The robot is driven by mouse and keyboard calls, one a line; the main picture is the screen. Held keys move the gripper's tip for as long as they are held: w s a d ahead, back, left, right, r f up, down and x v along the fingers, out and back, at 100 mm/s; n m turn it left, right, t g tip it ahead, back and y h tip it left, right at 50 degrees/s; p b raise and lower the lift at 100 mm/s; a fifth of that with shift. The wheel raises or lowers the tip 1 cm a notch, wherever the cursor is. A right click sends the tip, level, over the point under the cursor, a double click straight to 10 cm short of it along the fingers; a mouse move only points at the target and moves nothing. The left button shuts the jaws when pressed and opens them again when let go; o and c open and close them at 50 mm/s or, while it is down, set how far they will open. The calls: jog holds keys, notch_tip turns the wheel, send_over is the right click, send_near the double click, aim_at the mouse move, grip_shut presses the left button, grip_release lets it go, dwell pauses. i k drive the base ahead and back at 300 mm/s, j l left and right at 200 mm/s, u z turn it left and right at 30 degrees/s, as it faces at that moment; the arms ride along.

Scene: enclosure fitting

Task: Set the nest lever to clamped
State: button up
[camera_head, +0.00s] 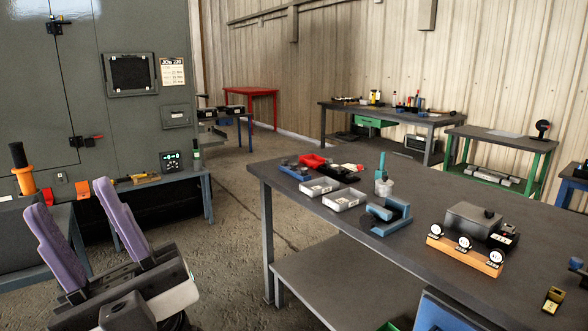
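My gripper (70,198) is at the lower left with its two purple fingers spread apart and nothing between them. It is well to the left of the large dark workbench (300,222). On the bench stands a blue vise-like fixture (394,220) with a dark part in it.
Two light trays (345,200), a red bin (312,162) and a pale container (383,186) are on the bench. A yellow-black item (553,300) lies at the right. A grey cabinet (120,45) stands at left behind a low table. Concrete floor (225,215) is open between cabinet and bench.

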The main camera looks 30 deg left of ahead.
aim_at(359, 167)
jog(key=u, duration=0.5)
jog(key=i+j+u, duration=0.3)
jog(key=i, duration=0.35)
jog(key=i+u, duration=0.25)
jog(key=i, duration=0.45)
jog(key=i+l+u, duration=0.1)
jog(key=i+u, duration=0.15)
jog(key=i, duration=1)
jog(key=i+j+z, duration=0.25)
jog(key=i, duration=0.25)
jog(key=i+j+z, duration=0.3)
jog(key=i, duration=0.15)
jog(key=i+j+z, duration=0.25)
jog(key=j+z, duration=0.2)
jog(key=j, duration=0.2)
jog(key=i+j+z, duration=0.25)
jog(key=j+z, duration=0.2)
jog(key=j, duration=0.3)
jog(key=i+j+z, duration=0.1)
jog(key=j+z, duration=0.15)
jog(key=j, duration=0.15)
jog(key=l, duration=0.25)
